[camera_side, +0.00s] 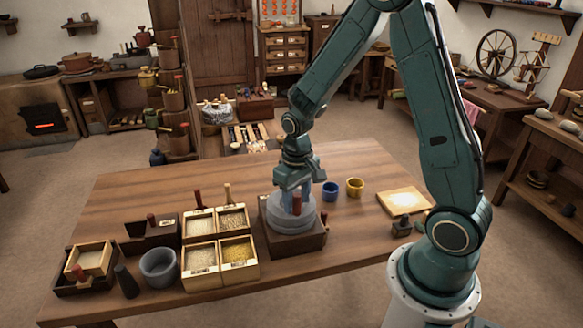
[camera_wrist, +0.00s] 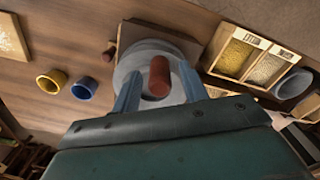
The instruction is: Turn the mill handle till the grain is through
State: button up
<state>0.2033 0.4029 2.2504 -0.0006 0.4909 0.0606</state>
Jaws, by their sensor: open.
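The quern mill is a round grey stone (camera_side: 275,217) on a dark wooden base (camera_side: 296,244), on the table right of the grain boxes. Its handle is an upright reddish-brown peg (camera_side: 297,204). My gripper (camera_side: 292,200) points down over the stone, with its blue fingers around the handle's level. In the wrist view the handle (camera_wrist: 159,76) stands between the two open fingers of my gripper (camera_wrist: 157,92), with gaps showing beside it. The stone (camera_wrist: 143,56) lies beneath. The grain boxes (camera_side: 217,222) hold pale and yellow grain. Whether grain lies in the mill is hidden.
A blue cup (camera_side: 330,190) and a yellow cup (camera_side: 355,187) stand right of the mill. A pale board (camera_side: 403,201) lies further right. A grey mortar (camera_side: 159,267) stands at the left front. The table's back left (camera_side: 150,190) is clear.

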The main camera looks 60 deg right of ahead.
jog(key=shift+r, duration=3.4)
jog(key=shift+r, duration=0.1)
jog(key=shift+s+a+r, duration=0.2)
jog(key=shift+r, duration=0.35)
jog(key=s+a+r+n+t, duration=0.1)
jog(key=s+a+r+t, duration=0.1)
jog(key=s+r, duration=0.5)
jog(key=s+a+r+n+t, duration=0.2)
jog(key=s+a+r+t, duration=0.1)
jog(key=s+r, duration=0.4)
jog(key=shift+s+a+t, duration=0.3)
jog(key=shift+s+a, duration=0.4)
jog(key=shift+a, duration=0.05)
